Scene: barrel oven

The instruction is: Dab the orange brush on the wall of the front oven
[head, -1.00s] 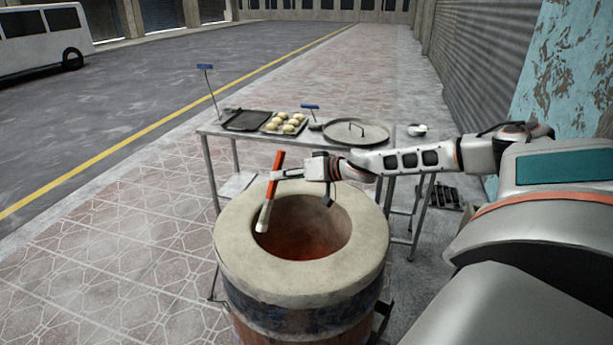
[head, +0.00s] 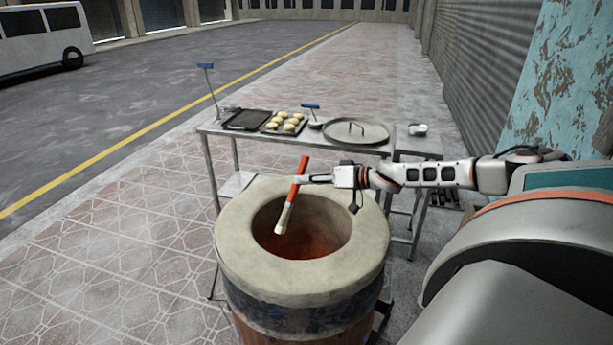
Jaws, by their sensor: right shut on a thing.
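The orange brush (head: 301,168) has an orange handle and a pale bristle end (head: 284,218). My right gripper (head: 303,180) is shut on its handle. The brush is tilted, handle up and bristles down to the left. The front oven (head: 235,247) is a barrel with a thick, pale stone rim and a round opening with a reddish glow inside. The bristle end shows over the opening, near its left part; I cannot tell whether it touches the inner wall (head: 320,215). My left gripper is not in view.
A metal table (head: 260,133) stands behind the oven. It carries a dark empty tray (head: 247,120), a tray of dough balls (head: 285,124) and a round lid (head: 356,132). A small side table (head: 420,146) holds white items. Paved ground on the left is clear.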

